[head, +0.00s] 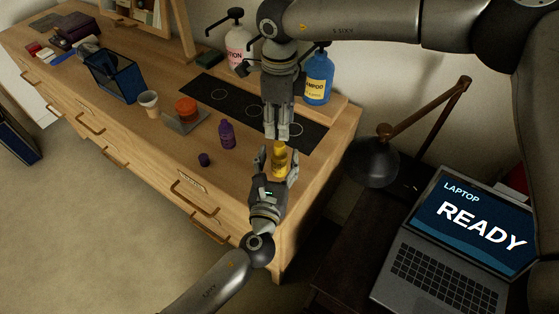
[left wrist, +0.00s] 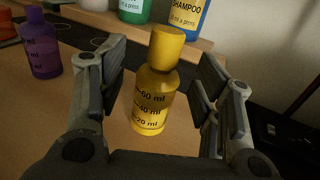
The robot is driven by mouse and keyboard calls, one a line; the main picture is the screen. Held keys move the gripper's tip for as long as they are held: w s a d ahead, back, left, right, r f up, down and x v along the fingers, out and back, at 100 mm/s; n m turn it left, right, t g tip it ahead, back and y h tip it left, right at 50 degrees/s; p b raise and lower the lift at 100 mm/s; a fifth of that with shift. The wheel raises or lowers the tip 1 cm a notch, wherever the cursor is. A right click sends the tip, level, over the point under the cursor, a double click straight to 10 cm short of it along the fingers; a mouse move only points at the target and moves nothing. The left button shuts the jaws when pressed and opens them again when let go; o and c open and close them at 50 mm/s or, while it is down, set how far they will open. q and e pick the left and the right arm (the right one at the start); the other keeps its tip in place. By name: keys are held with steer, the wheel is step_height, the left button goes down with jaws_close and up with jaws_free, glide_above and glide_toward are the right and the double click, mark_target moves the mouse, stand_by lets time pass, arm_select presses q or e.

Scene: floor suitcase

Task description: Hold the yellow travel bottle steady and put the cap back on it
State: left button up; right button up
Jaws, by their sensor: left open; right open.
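The yellow travel bottle (head: 279,163) stands upright near the right end of the wooden dresser top. In the left wrist view the yellow bottle (left wrist: 153,100) shows its volume marks, and a yellow cap (left wrist: 167,47) sits on top of it; I cannot tell how tightly. My left gripper (head: 278,170) is open, with its fingers on either side of the bottle; gaps show in the left wrist view (left wrist: 160,80). My right gripper (head: 277,133) points down just above the bottle, open, with its fingers close together; it partly hides the bottle's top in the head view.
A dark mat (head: 225,97) lies behind. A blue shampoo bottle (head: 318,79) and lotion bottle (head: 238,50) stand on a ledge. A lamp (head: 372,163) is right.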

arm_select(q)
steer(key=shift+w, duration=0.15)
jaws_close()
arm_select(e)
steer(key=o, duration=0.6)
steer(key=shift+c, duration=0.2)
steer(key=shift+r, duration=0.1)
step_height(320, 180, up, 12)
stand_by(0.4)
